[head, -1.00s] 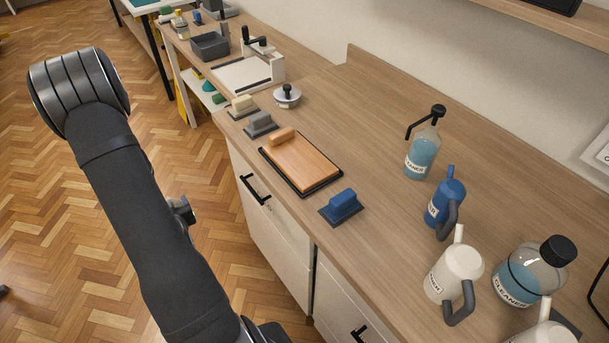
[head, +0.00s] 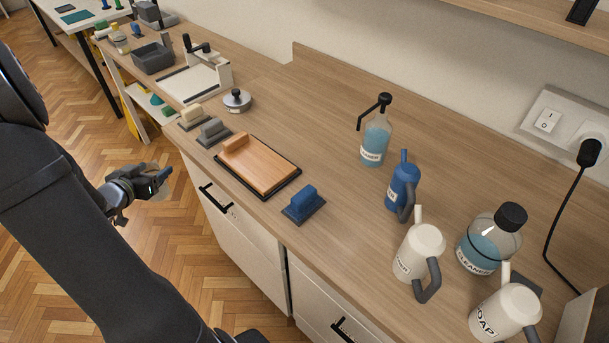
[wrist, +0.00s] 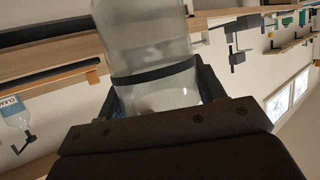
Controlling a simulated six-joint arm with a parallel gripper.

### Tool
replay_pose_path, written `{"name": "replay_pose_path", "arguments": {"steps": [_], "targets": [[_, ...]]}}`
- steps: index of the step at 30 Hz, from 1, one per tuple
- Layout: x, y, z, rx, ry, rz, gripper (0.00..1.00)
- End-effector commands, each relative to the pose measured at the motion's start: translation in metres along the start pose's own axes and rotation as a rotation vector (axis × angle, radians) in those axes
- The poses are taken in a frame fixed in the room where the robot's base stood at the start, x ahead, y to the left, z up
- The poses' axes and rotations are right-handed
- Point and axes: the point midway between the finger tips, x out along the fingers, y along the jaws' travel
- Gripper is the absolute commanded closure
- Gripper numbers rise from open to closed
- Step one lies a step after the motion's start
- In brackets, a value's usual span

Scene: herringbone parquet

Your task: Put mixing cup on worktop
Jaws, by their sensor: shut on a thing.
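The mixing cup looks like a clear, see-through cylinder (wrist: 145,35) with a dark band, filling the upper middle of the wrist view. My gripper (wrist: 160,95) is shut on it, with a jaw on each side. In the head view my gripper (head: 150,184) is over the parquet floor, left of the worktop's front edge; the cup there is faint and hard to make out. The wooden worktop (head: 330,125) runs from upper left to lower right.
On the worktop are a wooden block on a dark tray (head: 262,165), a blue-handled block (head: 304,204), a clear spray bottle (head: 375,140), a blue can (head: 401,187), white cans (head: 419,252) and a cleaner bottle (head: 490,240). Bare wood lies behind the tray.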

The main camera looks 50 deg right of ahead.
Motion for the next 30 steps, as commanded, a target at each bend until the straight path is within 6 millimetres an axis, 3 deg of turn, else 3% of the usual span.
{"name": "replay_pose_path", "arguments": {"steps": [2,8,17,23,30], "targets": [[0.001,0.009,-0.012,0.026,0.003,0.05,0.64],[0.012,0.069,-0.042,0.074,0.002,0.171,0.64],[0.014,0.197,-0.082,0.161,0.003,0.38,0.64],[-0.004,0.287,-0.097,0.227,0.003,0.538,0.64],[-0.045,0.386,-0.102,0.307,0.003,0.732,0.64]]}}
